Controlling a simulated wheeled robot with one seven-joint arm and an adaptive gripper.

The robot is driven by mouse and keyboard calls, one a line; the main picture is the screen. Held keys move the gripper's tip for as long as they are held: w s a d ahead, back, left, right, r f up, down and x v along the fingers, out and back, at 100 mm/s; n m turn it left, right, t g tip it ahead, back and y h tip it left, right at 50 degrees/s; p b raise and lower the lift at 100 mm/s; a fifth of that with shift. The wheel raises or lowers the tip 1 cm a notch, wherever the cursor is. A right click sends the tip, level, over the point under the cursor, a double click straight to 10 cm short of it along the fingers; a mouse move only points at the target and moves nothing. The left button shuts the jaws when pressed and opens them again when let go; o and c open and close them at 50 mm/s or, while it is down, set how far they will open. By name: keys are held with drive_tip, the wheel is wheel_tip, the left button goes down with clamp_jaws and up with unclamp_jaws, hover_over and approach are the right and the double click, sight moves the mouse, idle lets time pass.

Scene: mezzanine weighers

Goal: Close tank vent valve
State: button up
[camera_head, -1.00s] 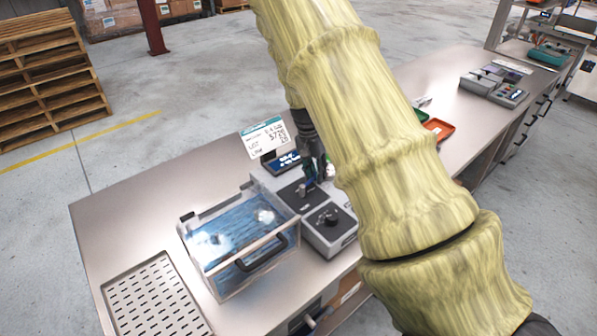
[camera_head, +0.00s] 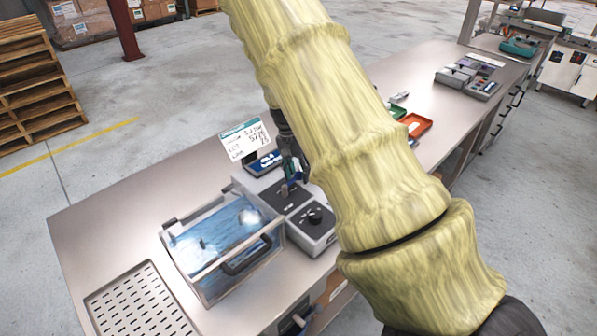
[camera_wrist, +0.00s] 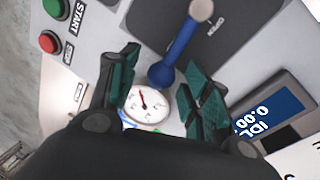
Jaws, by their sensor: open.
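A grey control unit (camera_head: 322,240) stands beside a clear tank (camera_head: 215,287) of blue liquid. In the wrist view, a blue lever (camera_wrist: 180,50) with a pale round end is mounted on a dark plate (camera_wrist: 130,20), its pale end near the word OPEN. My gripper (camera_wrist: 160,62) is open, its green-padded fingers on either side of the lever's blue rounded end; I cannot tell if they touch it. In the head view, my gripper (camera_head: 292,168) is over the unit's rear part, partly hidden by my arm.
The wrist view shows a green START button (camera_wrist: 55,8), a red button (camera_wrist: 49,42), a round gauge (camera_wrist: 147,104) and a display (camera_wrist: 268,108). A label card (camera_head: 245,140) stands behind the unit. A perforated drain plate (camera_head: 140,305) is at front left.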

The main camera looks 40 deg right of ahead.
drive_tip(key=shift+r, duration=0.1)
wheel_tip(320, 180, up, 12)
drive_tip(key=w, duration=0.2)
drive_tip(key=shift+a+f, duration=0.2)
drive_tip(key=shift+a, duration=0.2)
